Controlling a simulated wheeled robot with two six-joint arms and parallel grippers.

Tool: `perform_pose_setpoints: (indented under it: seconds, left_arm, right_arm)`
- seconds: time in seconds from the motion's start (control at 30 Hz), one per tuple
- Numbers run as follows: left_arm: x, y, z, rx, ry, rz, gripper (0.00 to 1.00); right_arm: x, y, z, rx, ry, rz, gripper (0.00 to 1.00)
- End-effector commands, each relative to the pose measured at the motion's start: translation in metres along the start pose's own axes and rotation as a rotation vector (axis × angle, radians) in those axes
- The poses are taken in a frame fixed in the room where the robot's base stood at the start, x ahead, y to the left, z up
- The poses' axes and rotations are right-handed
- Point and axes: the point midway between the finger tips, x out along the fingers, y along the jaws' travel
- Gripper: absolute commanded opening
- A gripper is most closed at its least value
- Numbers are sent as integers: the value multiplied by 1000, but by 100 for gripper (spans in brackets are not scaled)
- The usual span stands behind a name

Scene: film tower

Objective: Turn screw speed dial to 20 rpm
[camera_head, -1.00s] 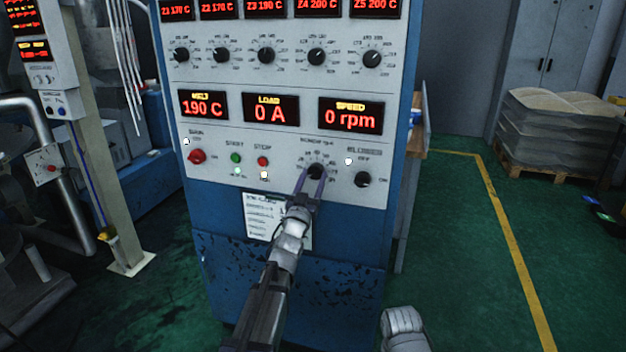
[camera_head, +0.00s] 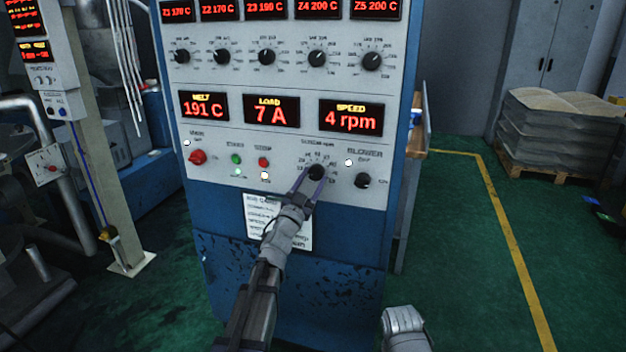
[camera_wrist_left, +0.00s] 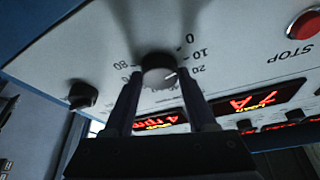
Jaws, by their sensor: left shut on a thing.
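The screw speed dial (camera_head: 316,172) is a black knob on the lower right of the grey control panel. My left gripper (camera_head: 314,180) is shut on it, with one dark finger on either side. In the left wrist view the dial (camera_wrist_left: 157,66) sits between the fingertips, which hide part of its scale. Its white mark faces the side with the printed 20, close to that number; the exact setting is hard to read. The speed display (camera_head: 351,119) reads 4 rpm. My right gripper is not seen; only a grey piece of my right arm shows at the bottom.
The blower knob (camera_head: 362,181) is close on the right. The red stop button (camera_head: 264,162), green start button (camera_head: 236,159) and red main switch (camera_head: 197,157) are on the left. The load display (camera_head: 270,111) reads 7 A. Open green floor lies right of the cabinet.

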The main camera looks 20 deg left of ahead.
Motion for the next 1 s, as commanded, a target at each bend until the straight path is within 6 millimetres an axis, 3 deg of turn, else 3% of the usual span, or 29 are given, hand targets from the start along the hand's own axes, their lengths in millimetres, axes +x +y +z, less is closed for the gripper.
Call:
perform_pose_setpoints:
  seconds: [0.5,1.0]
  left_arm:
    - [2,-6,-4,426,3,177,1]
    - [2,-6,-3,640,3,264,1]
  right_arm:
    - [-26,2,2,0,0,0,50]
    - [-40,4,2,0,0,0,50]
